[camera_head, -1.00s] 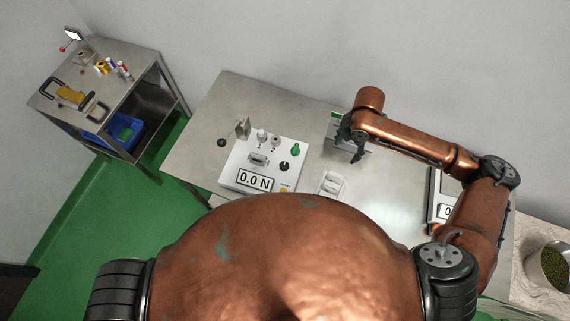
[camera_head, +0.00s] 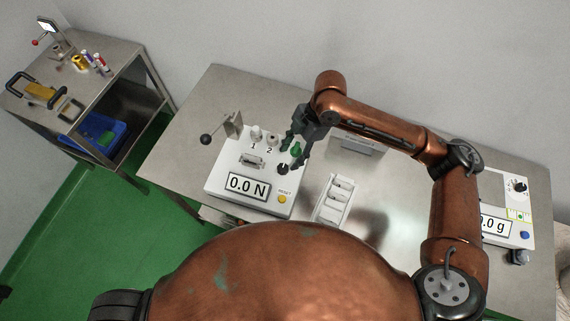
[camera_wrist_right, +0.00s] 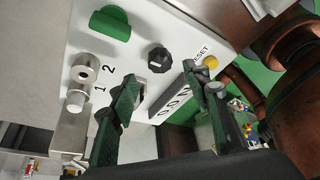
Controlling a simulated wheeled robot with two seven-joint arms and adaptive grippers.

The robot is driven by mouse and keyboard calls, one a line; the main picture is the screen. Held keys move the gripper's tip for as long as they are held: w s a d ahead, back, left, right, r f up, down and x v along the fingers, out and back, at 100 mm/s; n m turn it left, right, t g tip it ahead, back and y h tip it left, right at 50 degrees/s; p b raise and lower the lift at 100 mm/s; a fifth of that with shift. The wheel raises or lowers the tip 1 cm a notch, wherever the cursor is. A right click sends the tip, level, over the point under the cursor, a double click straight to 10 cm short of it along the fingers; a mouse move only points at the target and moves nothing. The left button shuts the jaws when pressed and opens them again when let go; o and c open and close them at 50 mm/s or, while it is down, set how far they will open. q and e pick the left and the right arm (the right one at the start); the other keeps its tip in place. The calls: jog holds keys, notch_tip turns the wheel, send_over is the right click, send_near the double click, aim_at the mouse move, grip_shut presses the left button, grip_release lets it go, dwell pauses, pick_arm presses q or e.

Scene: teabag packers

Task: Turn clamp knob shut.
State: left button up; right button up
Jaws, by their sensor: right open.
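The white force tester (camera_head: 222,187) stands on the steel table and its display reads 0.0 N. On its top are a black faceted knob (camera_head: 283,169) and a green knob (camera_head: 296,150); I cannot tell which is the clamp knob. Both show in the right wrist view, the black knob (camera_wrist_right: 158,58) between and beyond the fingers, the green knob (camera_wrist_right: 110,23) farther left. My right gripper (camera_head: 292,155) is open and empty, over the right side of the tester. In the wrist view its fingers (camera_wrist_right: 160,80) look apart from the black knob. My left gripper is out of view.
A scale (camera_head: 508,238) is at the far right.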

aim_at(284, 167)
jog(key=b+x, duration=0.1)
jog(key=x, duration=0.5)
jog(key=shift+d, duration=0.1)
jog(key=shift+c, duration=0.2)
jog(key=c, duration=1.1)
